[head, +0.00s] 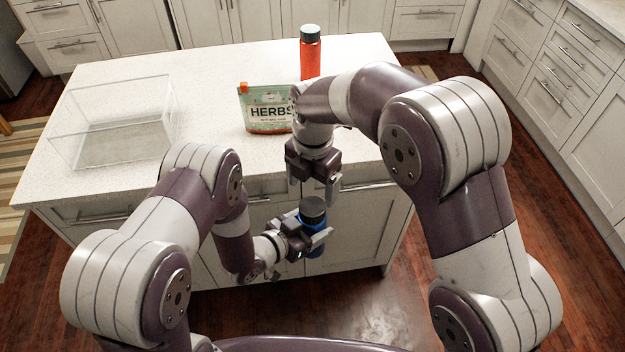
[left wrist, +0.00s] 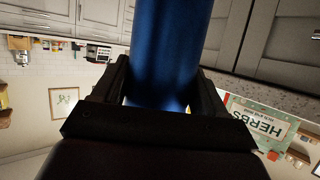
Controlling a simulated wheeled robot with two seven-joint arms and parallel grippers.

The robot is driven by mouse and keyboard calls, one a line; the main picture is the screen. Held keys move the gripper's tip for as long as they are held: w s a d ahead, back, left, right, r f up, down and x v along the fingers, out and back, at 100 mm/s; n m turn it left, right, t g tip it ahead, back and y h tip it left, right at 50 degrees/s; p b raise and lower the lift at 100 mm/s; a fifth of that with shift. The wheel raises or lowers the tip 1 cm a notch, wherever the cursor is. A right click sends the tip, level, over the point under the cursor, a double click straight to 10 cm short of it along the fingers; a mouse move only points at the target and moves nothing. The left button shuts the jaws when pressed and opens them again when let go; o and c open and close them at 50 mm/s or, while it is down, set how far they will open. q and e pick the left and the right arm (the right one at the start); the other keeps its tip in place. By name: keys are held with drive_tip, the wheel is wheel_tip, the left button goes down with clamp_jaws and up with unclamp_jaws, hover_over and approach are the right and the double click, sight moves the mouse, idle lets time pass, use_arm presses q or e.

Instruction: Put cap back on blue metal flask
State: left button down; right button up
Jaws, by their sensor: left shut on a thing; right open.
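The blue metal flask (head: 315,226) is in my left gripper (head: 308,238), held upright in front of the counter's front edge. A dark cap (head: 312,207) sits on top of the flask; I cannot tell whether it is screwed tight. In the left wrist view the flask's blue body (left wrist: 168,50) stands between the fingers of my left gripper (left wrist: 160,95), which are shut on it. My right gripper (head: 314,188) is open and points down just above the cap, with nothing seen between its fingers.
On the white counter (head: 210,75) stand a clear open box (head: 110,120) at left, a green herbs pouch (head: 262,110) near the middle, and an orange bottle with a dark cap (head: 310,55) at the back. The pouch also shows in the left wrist view (left wrist: 262,125).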

sight(312, 205)
wheel_tip(312, 205, down, 7)
drive_tip(key=shift+f, duration=0.2)
idle(0.3)
drive_tip(key=c, duration=1.1)
drive_tip(key=m, duration=0.5)
drive_tip(key=shift+m, duration=0.4)
drive_tip(key=m, duration=0.4)
drive_tip(key=shift+m, duration=0.3)
drive_tip(key=o, duration=1.2)
